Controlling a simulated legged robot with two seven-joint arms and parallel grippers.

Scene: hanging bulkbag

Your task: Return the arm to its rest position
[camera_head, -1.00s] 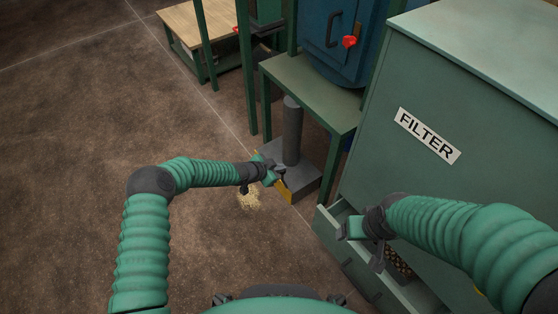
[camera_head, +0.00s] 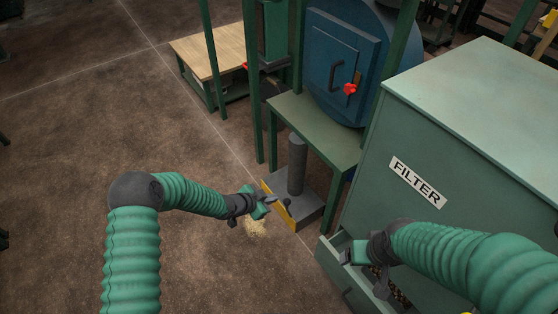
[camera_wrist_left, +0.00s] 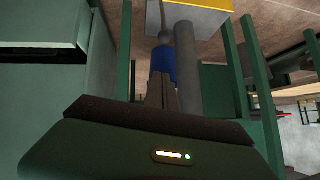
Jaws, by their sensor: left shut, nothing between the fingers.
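My left arm comes in from the left of the head view, green and bellows-covered, bent at a dark elbow. Its gripper (camera_head: 270,206) is shut and empty, in the air in front of the grey post base with a yellow edge. Its closed dark fingers also show in the left wrist view (camera_wrist_left: 161,92). My right arm comes in from the right. Its gripper (camera_head: 362,262) hangs over the open drawer of the filter cabinet; whether its fingers are apart is unclear.
The green filter cabinet (camera_head: 465,140) stands at right, its drawer (camera_head: 335,262) pulled out. A grey post (camera_head: 297,165) stands on its base before a green table (camera_head: 325,135) and a blue vessel (camera_head: 335,55). Pale granules (camera_head: 255,228) lie on the floor. Floor at left is clear.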

